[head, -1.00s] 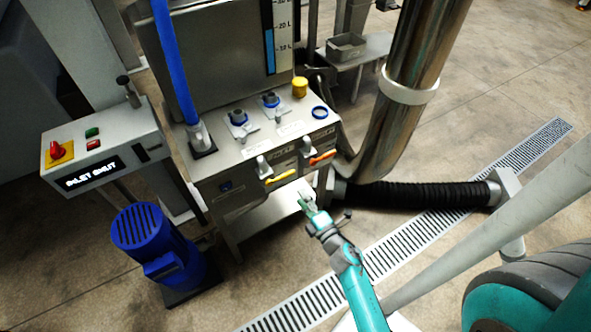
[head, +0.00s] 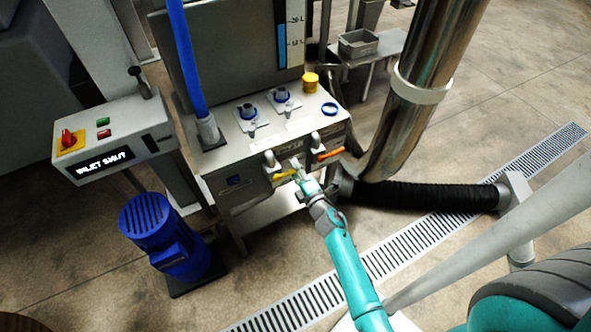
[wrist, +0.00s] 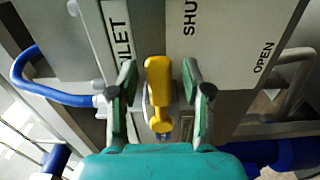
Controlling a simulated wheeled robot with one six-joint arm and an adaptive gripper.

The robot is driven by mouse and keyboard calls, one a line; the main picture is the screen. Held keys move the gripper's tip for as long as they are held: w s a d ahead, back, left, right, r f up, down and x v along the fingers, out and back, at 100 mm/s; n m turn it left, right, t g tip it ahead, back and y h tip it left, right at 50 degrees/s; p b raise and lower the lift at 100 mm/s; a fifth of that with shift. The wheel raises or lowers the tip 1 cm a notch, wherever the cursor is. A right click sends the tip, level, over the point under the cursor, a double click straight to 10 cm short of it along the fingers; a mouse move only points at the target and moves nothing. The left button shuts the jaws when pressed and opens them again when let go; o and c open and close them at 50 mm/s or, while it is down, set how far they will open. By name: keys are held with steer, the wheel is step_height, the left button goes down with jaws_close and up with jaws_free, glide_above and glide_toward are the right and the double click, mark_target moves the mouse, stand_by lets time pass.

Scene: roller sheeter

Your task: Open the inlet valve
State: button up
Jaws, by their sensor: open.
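The inlet valve has a yellow lever (head: 284,174) on the front of the steel cabinet (head: 238,192), left of an orange lever (head: 329,153). In the wrist view the yellow lever (wrist: 158,82) stands upright in the picture, beside a plate marked "INLET", with "SHUT" and "OPEN" on a plate to its right. My gripper (wrist: 159,85) is open, with one finger on each side of the lever and a gap showing at each side. In the head view my gripper (head: 298,172) is at the cabinet front and partly covers the lever.
A control box (head: 115,146) at left displays "INLET SHUT". A blue motor (head: 160,235) stands on the floor below it. A black corrugated hose (head: 425,195) and a steel pipe (head: 405,110) are at right. A floor drain grate (head: 400,248) runs under my arm.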

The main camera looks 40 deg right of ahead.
jaws_close()
steer(key=shift+f, duration=0.1)
stand_by(0.3)
steer(key=f+m, duration=0.2)
steer(key=m, duration=0.1)
steer(key=shift+a, duration=0.15)
steer(key=w+a+f+m, duration=0.2)
steer(key=a+f+m, duration=0.2)
steer(key=m, duration=1.1)
steer(key=shift+a+f, duration=0.35)
steer(key=shift+a, duration=0.85)
